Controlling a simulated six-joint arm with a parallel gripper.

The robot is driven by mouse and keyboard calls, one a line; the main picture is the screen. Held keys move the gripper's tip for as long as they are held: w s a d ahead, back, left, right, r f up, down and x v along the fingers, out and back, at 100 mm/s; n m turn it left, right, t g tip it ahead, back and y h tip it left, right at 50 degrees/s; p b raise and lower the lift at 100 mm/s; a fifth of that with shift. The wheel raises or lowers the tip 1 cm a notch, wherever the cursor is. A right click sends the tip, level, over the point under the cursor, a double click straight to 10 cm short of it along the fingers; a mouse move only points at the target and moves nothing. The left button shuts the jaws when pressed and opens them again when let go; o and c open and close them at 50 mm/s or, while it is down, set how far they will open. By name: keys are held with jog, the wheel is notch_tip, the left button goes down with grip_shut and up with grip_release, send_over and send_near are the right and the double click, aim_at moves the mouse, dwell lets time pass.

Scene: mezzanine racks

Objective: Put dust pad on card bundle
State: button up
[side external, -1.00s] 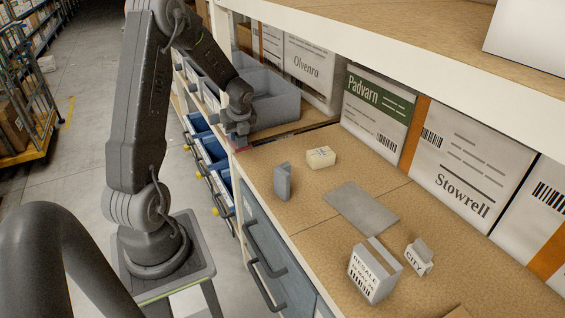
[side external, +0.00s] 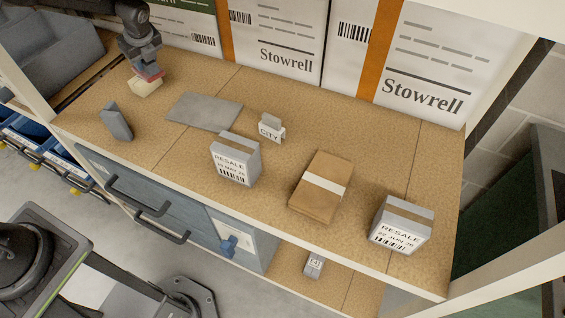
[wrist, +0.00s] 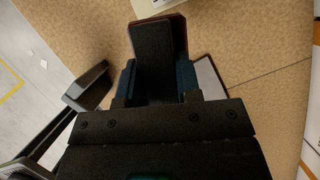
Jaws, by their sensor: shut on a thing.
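The card bundle (side external: 312,200) is a brown stack with a white band, lying flat on the shelf right of centre in the side view. My gripper (side external: 144,62) is at the far left back of the shelf. It is shut on a small dark-and-reddish pad, which I take for the dust pad (side external: 150,76). The pad shows better in the wrist view (wrist: 158,52), between the jaws. In the side view it overlaps a cream block (side external: 145,88); whether they touch I cannot tell. The gripper is well left of the card bundle, which the wrist view does not show.
A grey upright block (side external: 117,122) and a flat grey plate (side external: 205,111) lie near the gripper. Two RESALE boxes (side external: 235,160) (side external: 402,226) flank the bundle, and a CITY card holder (side external: 271,129) stands behind. Large Stowrell boxes (side external: 285,40) line the back.

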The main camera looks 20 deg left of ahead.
jog(key=w+d+m+t+h, duration=0.1)
jog(key=w+d+m, duration=0.2)
jog(key=d, duration=1.5)
jog(key=w+d+m+t+h, duration=0.15)
jog(key=d+m, duration=0.25)
jog(key=d, duration=1.5)
jog(key=s+d+r+m, duration=0.15)
jog(key=s+d, duration=0.25)
jog(key=d, duration=0.4)
jog(key=s+r+m+h, duration=0.2)
jog(key=s+m, duration=0.4)
jog(key=s, duration=0.4)
send_near(322, 186)
jog(key=shift+w+f+t, duration=0.15)
jog(key=shift+w+t, duration=0.2)
jog(key=shift+w, duration=0.25)
jog(key=shift+d+f, duration=0.1)
jog(key=shift+f, duration=1.95)
jog(key=shift+f, duration=0.15)
